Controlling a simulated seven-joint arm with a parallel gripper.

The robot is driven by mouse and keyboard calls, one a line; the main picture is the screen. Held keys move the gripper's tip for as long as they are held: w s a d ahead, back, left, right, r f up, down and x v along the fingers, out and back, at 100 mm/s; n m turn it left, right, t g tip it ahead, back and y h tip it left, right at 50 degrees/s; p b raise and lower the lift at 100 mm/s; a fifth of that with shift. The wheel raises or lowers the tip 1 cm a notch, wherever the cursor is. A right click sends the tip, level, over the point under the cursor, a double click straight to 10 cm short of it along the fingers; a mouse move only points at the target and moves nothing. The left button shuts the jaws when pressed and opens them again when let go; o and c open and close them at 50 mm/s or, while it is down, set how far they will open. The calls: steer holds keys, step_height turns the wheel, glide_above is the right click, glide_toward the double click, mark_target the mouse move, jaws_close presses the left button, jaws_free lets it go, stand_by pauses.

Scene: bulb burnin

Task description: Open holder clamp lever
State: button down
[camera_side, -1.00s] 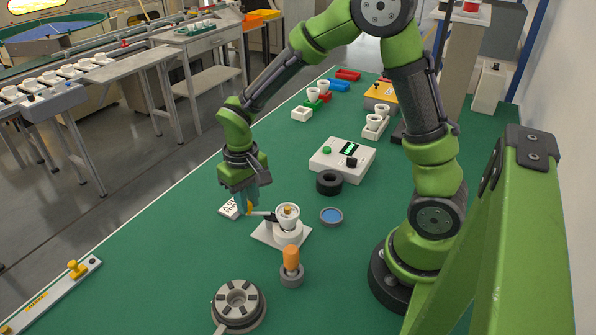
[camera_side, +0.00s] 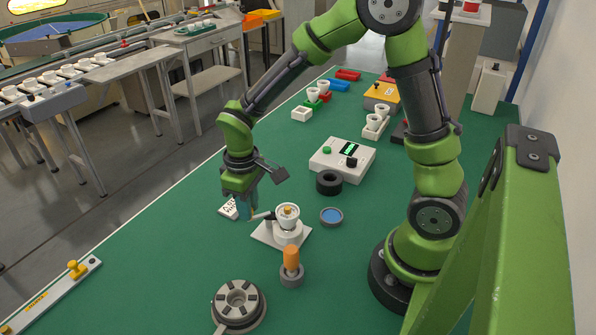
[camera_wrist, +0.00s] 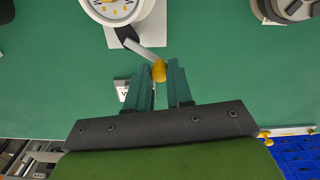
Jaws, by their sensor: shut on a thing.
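The white holder (camera_side: 290,236) stands on a square white base plate on the green table, with a white cup-like part (camera_side: 288,214) on top. In the wrist view the holder's round top (camera_wrist: 112,6) is cut off by the upper edge. Its clamp lever (camera_side: 264,216) sticks out to the left toward my gripper (camera_side: 247,208). In the wrist view the lever (camera_wrist: 145,50) runs from a dark pivot to a yellow knob (camera_wrist: 159,71). My gripper's teal fingertips (camera_wrist: 157,78) are on either side of this knob, shut on it.
An orange-handled tool (camera_side: 291,260) stands in front of the holder. A blue-centred dish (camera_side: 331,216) and a black ring (camera_side: 329,182) are to its right and behind. A white card (camera_side: 229,208) lies left of my gripper. A round grey fixture (camera_side: 239,305) is at the front.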

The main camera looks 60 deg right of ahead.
steer(key=n, duration=0.2)
steer(key=s+n, duration=0.1)
steer(key=shift+a+n, duration=0.3)
steer(key=shift+s+a+n, duration=0.1)
steer(key=shift+s+n, duration=0.25)
steer(key=shift+n, duration=0.55)
steer(key=shift+s+n, duration=0.35)
steer(key=shift+n, duration=0.55)
steer(key=c, duration=1)
jaws_free()
steer(key=shift+s, duration=0.1)
step_height(320, 180, up, 17)
